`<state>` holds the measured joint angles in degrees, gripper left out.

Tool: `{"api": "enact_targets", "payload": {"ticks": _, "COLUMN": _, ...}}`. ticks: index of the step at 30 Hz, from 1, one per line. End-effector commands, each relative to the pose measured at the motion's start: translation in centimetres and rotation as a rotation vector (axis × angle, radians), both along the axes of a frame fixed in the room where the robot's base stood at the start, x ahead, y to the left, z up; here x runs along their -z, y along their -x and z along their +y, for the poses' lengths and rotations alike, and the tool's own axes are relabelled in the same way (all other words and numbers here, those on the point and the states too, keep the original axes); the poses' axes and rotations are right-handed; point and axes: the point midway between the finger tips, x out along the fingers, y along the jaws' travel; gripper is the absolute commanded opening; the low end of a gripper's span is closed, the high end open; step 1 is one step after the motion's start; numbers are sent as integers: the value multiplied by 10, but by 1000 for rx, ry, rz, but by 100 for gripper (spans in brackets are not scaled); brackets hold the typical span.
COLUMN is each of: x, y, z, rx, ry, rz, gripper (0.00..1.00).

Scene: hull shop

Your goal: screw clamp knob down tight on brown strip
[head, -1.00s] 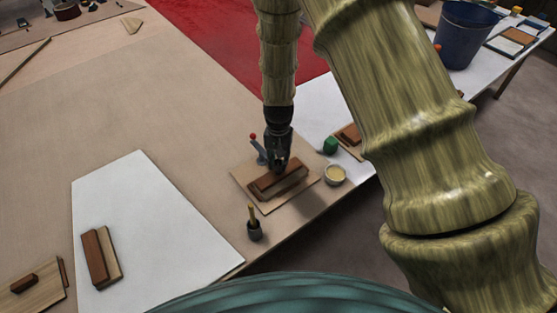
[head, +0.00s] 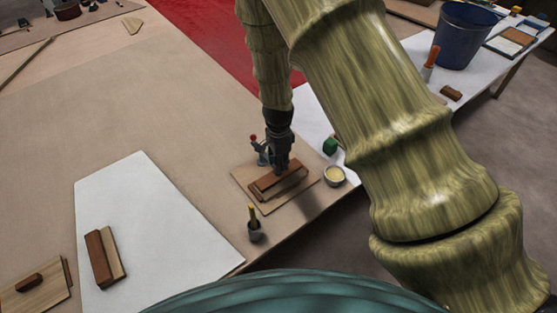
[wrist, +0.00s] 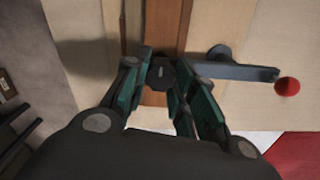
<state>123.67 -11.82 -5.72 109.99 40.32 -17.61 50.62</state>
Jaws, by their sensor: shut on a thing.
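The brown strip (head: 279,178) lies on a paler wooden piece on a small board (head: 246,181) near the table's edge. In the wrist view the strip (wrist: 165,30) runs up and down the picture under my gripper. My gripper (head: 281,168) points down over the strip. In the wrist view its green-sided fingers (wrist: 161,80) are shut on the dark clamp knob (wrist: 162,71), one on each side. A grey lever (wrist: 240,71) with a red ball (wrist: 287,86) extends to the right of the strip. Any gap between knob and strip is hidden.
A cream-filled bowl (head: 335,175) and a green block (head: 330,146) stand right of the board. A dark pot with a yellow-handled tool (head: 254,230) stands in front. A white sheet (head: 150,215) bears another wooden piece. A blue bucket (head: 464,35) stands at the back right.

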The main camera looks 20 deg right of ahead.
Motion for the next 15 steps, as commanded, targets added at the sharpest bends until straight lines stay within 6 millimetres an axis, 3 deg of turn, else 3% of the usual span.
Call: {"api": "enact_targets", "payload": {"ticks": 15, "x": -1, "y": 0, "z": 0, "rx": 255, "ry": 0, "rz": 0, "gripper": 2}}
